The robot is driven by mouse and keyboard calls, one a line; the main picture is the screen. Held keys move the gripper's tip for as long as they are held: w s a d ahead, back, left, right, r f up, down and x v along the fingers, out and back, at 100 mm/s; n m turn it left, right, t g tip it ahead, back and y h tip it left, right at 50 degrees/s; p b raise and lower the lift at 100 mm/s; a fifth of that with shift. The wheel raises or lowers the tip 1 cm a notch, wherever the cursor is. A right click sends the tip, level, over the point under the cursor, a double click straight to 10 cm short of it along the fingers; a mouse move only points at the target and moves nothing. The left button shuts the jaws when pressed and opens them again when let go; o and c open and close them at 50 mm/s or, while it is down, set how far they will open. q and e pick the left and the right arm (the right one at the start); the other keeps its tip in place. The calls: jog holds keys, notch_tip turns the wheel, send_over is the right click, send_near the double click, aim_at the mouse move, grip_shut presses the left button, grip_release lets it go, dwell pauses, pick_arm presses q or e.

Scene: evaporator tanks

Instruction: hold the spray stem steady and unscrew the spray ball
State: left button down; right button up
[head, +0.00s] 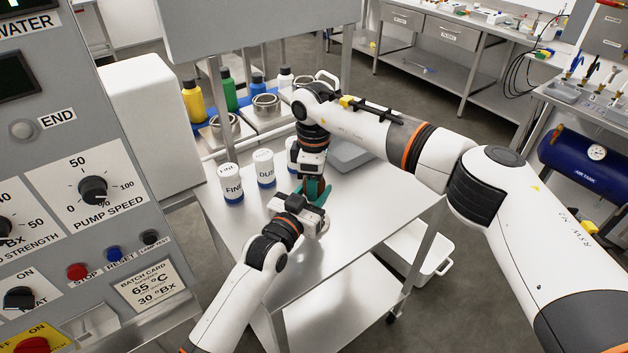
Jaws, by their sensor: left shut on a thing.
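My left gripper (318,222) reaches in from the lower left, low over the steel table. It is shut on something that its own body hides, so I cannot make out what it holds. My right gripper (314,188) comes down from above, just behind the left one, with its fingers pointing at the table. Teal-green parts show at its tip, right beside the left gripper. I cannot tell whether its fingers are open or shut. I cannot make out the spray stem or the spray ball; the two grippers cover the spot between them.
White jars (230,182) with blue bases stand on the steel table (358,235) left of the grippers. A grey tray (352,153) lies behind the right arm. Coloured bottles (194,102) stand at the back. The control panel (75,200) closes off the left. The table's front right is clear.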

jog(key=shift+c, duration=0.6)
jog(key=o, duration=1.1)
jog(key=shift+r, duration=0.1)
jog(key=shift+r, duration=2.2)
pick_arm(q)
jog(key=c, duration=0.8)
grip_release()
jog(key=shift+o, duration=0.2)
